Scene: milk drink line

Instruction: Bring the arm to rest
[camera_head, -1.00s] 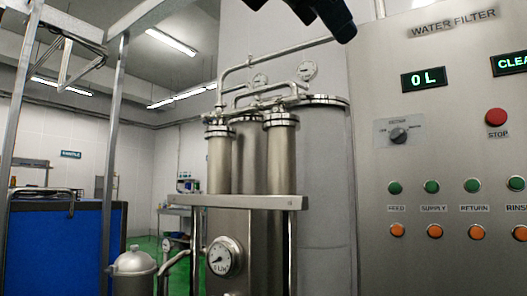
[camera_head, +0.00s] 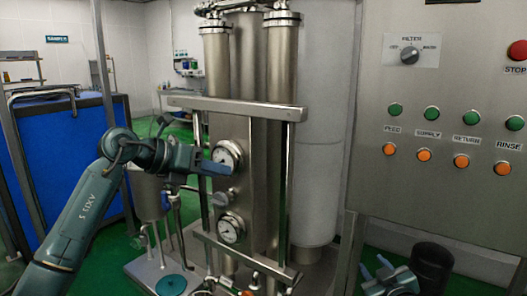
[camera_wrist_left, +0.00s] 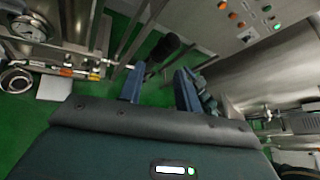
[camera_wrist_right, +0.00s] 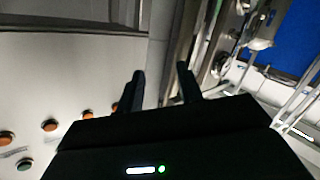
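My left arm comes in from the left in the head view, with its left gripper (camera_head: 213,168) in front of the filter stand near the upper gauge (camera_head: 228,155). I cannot tell whether it touches the gauge. In the left wrist view the left gripper (camera_wrist_left: 160,82) has its two fingers apart with nothing between them. My right gripper (camera_head: 377,274) is low at the bottom right of the head view, below the control panel. In the right wrist view the right gripper (camera_wrist_right: 161,82) also has its fingers apart and empty.
The control panel (camera_head: 450,190) with green and orange buttons and a filter knob (camera_head: 410,55) fills the right side. The steel filter columns (camera_head: 281,65) stand in the middle. A blue bin (camera_head: 75,150) stands at the left. Green floor shows between them.

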